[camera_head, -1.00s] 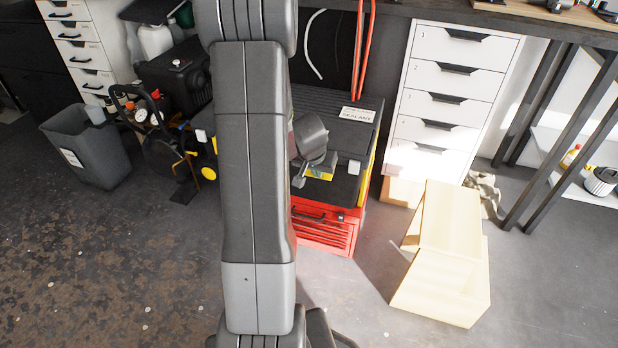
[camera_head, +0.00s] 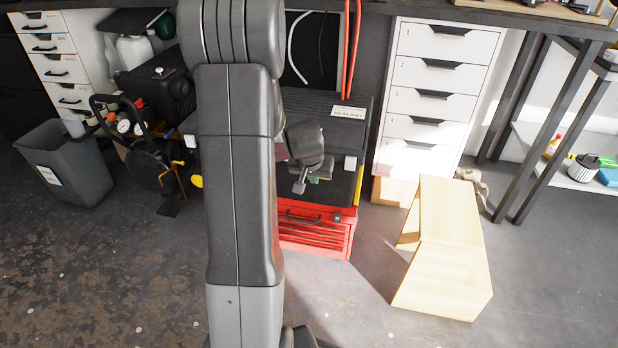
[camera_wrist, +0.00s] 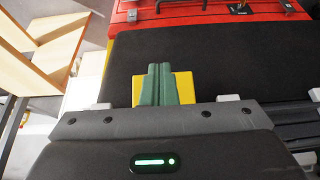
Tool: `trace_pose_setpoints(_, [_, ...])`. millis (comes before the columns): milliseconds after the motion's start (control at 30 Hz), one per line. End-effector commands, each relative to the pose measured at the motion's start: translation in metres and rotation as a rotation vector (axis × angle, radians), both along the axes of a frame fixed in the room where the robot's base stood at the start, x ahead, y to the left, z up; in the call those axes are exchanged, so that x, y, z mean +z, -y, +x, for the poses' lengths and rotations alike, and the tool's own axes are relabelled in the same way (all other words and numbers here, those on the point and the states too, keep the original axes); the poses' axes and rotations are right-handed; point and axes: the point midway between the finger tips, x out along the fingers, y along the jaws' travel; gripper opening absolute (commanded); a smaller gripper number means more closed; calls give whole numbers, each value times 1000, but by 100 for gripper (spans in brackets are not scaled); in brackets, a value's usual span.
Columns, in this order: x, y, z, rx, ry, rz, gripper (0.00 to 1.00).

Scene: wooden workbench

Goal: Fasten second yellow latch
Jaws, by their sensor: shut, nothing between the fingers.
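My gripper (camera_head: 310,180) is over the top of a black case on a red toolbox. In the wrist view its green fingers (camera_wrist: 158,84) are shut together and empty. A yellow piece (camera_wrist: 184,86), seemingly the latch, shows on both sides of the fingers; they hide its middle. I cannot tell whether the fingers touch it or whether it is fastened. The case's black top (camera_wrist: 240,65) fills much of the wrist view. A yellow strip (camera_head: 358,185) shows at the case's right edge in the head view. My arm hides the case's left part.
The red toolbox (camera_head: 315,238) stands under the bench, left of white drawers (camera_head: 435,95). A pale wooden step (camera_head: 445,245) stands on the floor to the right. A compressor and a grey bin (camera_head: 65,165) are at left. The front floor is clear.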

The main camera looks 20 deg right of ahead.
Motion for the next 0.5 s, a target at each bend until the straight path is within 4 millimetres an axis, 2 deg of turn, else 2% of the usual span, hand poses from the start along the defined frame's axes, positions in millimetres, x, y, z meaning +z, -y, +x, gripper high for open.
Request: trace_pose_setpoints(500, [16,0,0,-1,0,0,0])
